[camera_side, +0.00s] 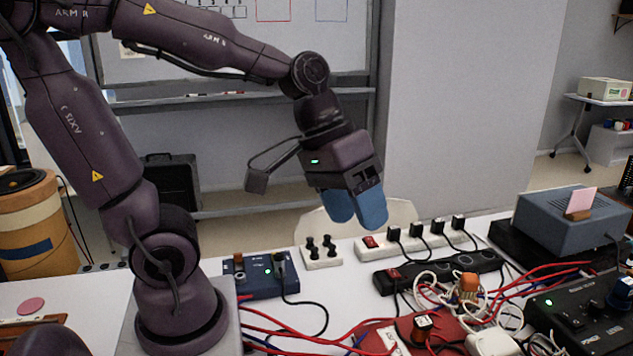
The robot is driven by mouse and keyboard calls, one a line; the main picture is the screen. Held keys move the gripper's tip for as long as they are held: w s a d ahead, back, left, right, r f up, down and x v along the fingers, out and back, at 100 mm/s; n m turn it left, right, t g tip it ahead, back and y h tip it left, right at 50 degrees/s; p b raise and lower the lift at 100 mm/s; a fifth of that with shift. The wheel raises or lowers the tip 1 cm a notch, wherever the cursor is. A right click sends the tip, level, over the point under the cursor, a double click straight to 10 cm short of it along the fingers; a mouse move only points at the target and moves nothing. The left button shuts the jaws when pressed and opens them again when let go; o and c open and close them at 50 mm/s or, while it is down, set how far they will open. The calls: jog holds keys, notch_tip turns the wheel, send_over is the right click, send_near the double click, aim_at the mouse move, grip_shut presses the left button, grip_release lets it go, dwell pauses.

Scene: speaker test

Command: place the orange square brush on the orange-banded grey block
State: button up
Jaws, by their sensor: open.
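My gripper (356,212) hangs above the back of the white table, blue fingers pointing down, open, with nothing visible between them. A small orange piece (468,284) stands upright among white cables at the right, below and to the right of my gripper. It may be the orange square brush, but I cannot tell for sure. A small dark block with some orange on it (422,328) sits on a red board nearer the camera. I cannot tell whether it is the orange-banded grey block. The two pieces are apart.
A white power strip (380,245) and a black one (440,268) lie below my gripper. A blue box (258,285) stands left. Red and white cables clutter the front right. A grey-blue box (565,230) holds a pink card (568,199). The white table (345,290) has bare patches.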

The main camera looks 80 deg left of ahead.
jog(key=s+a+r+m+y, duration=0.1)
jog(key=s+a+m+t+y, duration=0.1)
jog(key=s+a+r+m+t+y, duration=0.1)
jog(key=s, duration=0.1)
jog(key=shift+s+r+m, duration=0.1)
jog(key=shift+r+m, duration=0.2)
dwell(1.0)
